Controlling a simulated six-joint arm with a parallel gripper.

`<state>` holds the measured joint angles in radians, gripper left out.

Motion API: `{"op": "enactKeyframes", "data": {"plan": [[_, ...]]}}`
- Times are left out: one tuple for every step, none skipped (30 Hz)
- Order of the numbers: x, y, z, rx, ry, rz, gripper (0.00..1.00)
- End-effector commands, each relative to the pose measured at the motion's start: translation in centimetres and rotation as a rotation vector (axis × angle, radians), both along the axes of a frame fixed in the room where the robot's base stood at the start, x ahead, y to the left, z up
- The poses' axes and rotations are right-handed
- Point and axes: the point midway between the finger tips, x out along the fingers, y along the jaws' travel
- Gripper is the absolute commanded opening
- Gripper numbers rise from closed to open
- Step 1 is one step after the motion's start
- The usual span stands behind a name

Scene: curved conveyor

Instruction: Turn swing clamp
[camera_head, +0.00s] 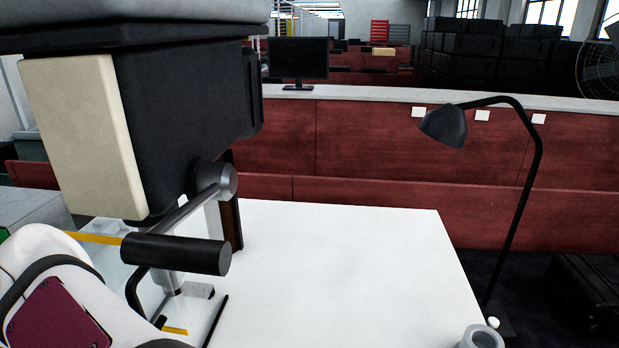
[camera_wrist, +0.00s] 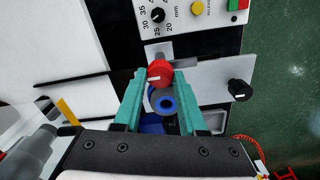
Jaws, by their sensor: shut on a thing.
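The red knob (camera_wrist: 160,73) is between the teal fingertips of my gripper (camera_wrist: 160,80) in the wrist view, and the fingers are shut on it. It looks like the swing clamp's handle, but I cannot tell its angle. A grey round part with a blue ring (camera_wrist: 165,103) sits just below the knob, between the fingers. A blue part (camera_wrist: 151,123) shows lower, partly hidden by the gripper. The gripper and the knob cannot be made out in the head view.
A control panel (camera_wrist: 185,14) with a dial and buttons is above the fingers. A black knob (camera_wrist: 240,90) is to their right. In the head view, a large dark machine (camera_head: 185,110) fills the left, with a black cylindrical handle (camera_head: 175,254). The white table (camera_head: 340,265) is mostly clear.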

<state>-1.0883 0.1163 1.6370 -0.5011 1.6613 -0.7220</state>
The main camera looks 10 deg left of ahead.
Motion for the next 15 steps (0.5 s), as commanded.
{"op": "enactKeyframes", "data": {"plan": [[0.00,0.00,0.01,0.000,0.000,0.000,0.08],[0.00,0.00,0.01,0.000,0.000,0.000,0.03],[0.01,0.00,0.02,0.000,0.000,0.000,0.00],[0.01,0.00,0.02,0.000,0.000,0.000,0.00],[0.01,0.00,0.02,0.000,0.000,0.000,0.00],[0.01,0.00,0.02,0.000,0.000,0.000,0.00],[0.01,0.00,0.02,0.000,0.000,-0.001,0.00],[0.01,0.00,0.03,0.000,0.000,-0.003,0.00],[0.01,0.00,0.03,0.000,0.000,-0.006,0.00],[0.01,0.00,0.03,0.000,0.000,-0.010,0.00],[0.01,0.00,0.03,0.000,0.000,-0.015,0.00],[0.01,0.00,0.03,0.000,0.000,-0.025,0.00],[0.01,0.00,0.03,0.000,0.000,-0.035,0.00],[0.01,0.00,0.03,0.000,0.000,-0.046,0.00],[0.01,0.00,0.03,0.000,0.000,-0.064,0.00]]}}
